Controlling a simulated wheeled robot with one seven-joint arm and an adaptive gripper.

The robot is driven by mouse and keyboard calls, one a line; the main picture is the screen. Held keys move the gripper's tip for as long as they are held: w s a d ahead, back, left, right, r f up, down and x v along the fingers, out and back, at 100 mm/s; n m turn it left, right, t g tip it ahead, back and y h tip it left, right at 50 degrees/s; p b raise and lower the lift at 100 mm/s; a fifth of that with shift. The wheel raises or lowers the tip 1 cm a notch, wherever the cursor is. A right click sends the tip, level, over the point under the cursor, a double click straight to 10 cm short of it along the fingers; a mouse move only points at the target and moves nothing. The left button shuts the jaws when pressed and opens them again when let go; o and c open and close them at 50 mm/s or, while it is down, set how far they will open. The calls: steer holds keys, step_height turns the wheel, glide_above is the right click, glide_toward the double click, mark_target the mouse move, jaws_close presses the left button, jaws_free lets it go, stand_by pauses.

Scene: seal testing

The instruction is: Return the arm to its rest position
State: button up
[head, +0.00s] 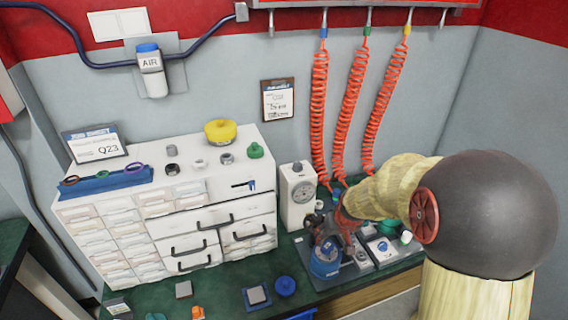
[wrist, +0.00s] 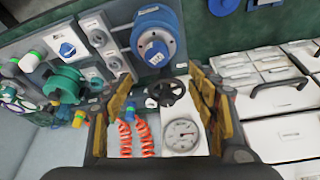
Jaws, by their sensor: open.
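My arm reaches in from the right of the head view. My gripper (wrist: 165,105) shows in the wrist view with its two padded fingers wide apart and nothing held between them. Between and beyond the fingers are a round gauge (wrist: 181,135), a black handwheel (wrist: 165,92) and orange coiled hoses. In the head view the gripper is partly hidden among the devices on the bench, near the blue round device (head: 326,258). That device also shows in the wrist view (wrist: 155,48), above the fingers. I cannot tell whether the fingers touch anything.
A white drawer cabinet (head: 215,225) stands left of the gauge box (head: 297,195). Orange coiled hoses (head: 319,110) hang behind the arm. A blue cap (head: 285,286) and a small square block (head: 257,296) lie on the green bench. A panel with several fittings (head: 383,250) sits right of the gripper.

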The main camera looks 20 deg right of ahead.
steer(key=s+a+f+g, duration=0.2)
steer(key=s, duration=0.4)
steer(key=s+a+r+t, duration=0.1)
steer(key=s+a+r, duration=0.3)
steer(key=r, duration=0.4)
steer(key=s+a+r+n+t+p, duration=0.1)
steer(key=s+a+r, duration=0.3)
steer(key=s+r, duration=0.3)
steer(key=s+a+r+n+t+p, duration=0.1)
steer(key=s+a+r, duration=0.3)
steer(key=r, duration=0.6)
steer(key=shift+s+a+y, duration=0.3)
steer(key=shift+s+y, duration=0.1)
steer(key=shift+s, duration=0.65)
steer(key=shift+r, duration=0.1)
steer(key=shift+c, duration=0.6)
